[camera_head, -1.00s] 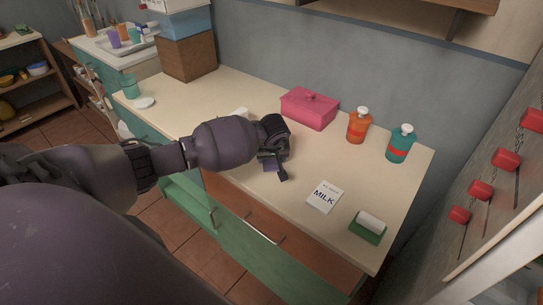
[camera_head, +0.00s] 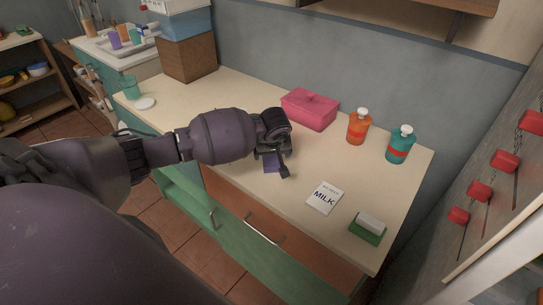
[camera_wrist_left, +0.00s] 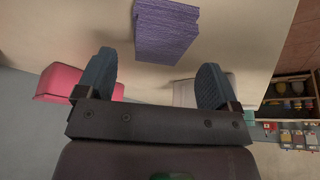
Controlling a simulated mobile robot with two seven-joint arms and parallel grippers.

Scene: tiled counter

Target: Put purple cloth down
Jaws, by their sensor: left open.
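The purple cloth (camera_head: 271,163) lies on the counter, mostly hidden behind my left gripper in the head view. In the left wrist view the purple cloth (camera_wrist_left: 167,32) shows as a folded, textured block resting on the counter, ahead of the fingers and apart from them. My left gripper (camera_head: 274,168) is over the middle of the counter. Its two fingers are spread wide in the left wrist view (camera_wrist_left: 156,82), with nothing between them. My right gripper is not in view.
A pink box (camera_head: 310,110), an orange bottle (camera_head: 357,128) and a teal bottle (camera_head: 400,146) stand along the back. A milk card (camera_head: 324,197) and a green-and-white sponge (camera_head: 368,228) lie to the right. The counter (camera_head: 215,95) is clear left of the pink box.

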